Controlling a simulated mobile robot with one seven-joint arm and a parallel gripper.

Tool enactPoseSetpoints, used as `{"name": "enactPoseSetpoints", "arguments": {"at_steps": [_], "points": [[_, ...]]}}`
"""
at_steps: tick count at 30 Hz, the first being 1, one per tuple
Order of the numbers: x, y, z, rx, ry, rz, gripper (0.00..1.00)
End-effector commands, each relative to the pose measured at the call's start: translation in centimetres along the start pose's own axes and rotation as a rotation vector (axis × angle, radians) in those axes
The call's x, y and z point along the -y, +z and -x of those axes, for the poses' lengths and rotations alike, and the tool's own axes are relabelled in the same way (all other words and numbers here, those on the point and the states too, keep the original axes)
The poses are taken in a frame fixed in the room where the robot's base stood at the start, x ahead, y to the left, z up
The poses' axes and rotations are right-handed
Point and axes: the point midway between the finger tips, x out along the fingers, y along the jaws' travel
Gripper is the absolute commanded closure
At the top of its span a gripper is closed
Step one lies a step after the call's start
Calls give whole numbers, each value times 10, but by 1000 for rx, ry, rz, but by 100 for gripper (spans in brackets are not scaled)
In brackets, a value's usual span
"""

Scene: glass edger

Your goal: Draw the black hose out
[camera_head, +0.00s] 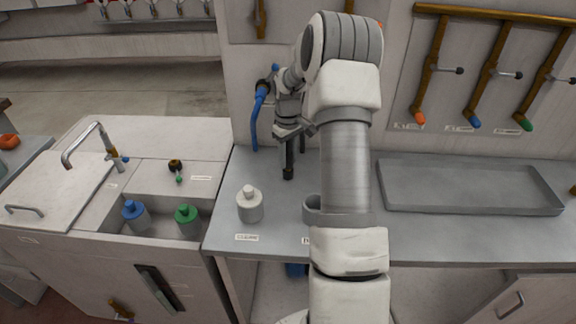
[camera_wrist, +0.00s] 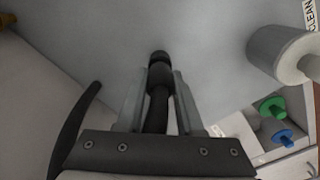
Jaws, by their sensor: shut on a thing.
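The black hose (camera_head: 289,160) hangs down from between my gripper's fingers (camera_head: 289,133) in the head view, its thick dark end low over the grey worktop. In the wrist view my gripper (camera_wrist: 160,100) is shut on the black hose (camera_wrist: 157,108); its end fitting (camera_wrist: 158,60) points out past the fingertips. Whether the end touches the worktop is hard to tell. The upper run of the hose is hidden behind my gripper and arm.
A blue hose (camera_head: 256,117) hangs beside my wrist. A white bottle (camera_head: 250,207) stands on the worktop (camera_head: 280,232), front left of the gripper. A grey cup (camera_head: 312,210) is partly behind my arm. A shallow tray (camera_head: 470,209) lies right. Blue- and green-capped bottles stand in the left basin.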

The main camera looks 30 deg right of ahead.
Motion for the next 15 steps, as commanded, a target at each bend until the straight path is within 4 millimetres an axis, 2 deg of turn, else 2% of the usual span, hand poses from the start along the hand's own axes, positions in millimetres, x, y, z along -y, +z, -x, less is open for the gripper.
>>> {"name": "enactPoseSetpoints", "arguments": {"at_steps": [15], "points": [[0, 0, 20, -1, 1, 0, 100]]}}
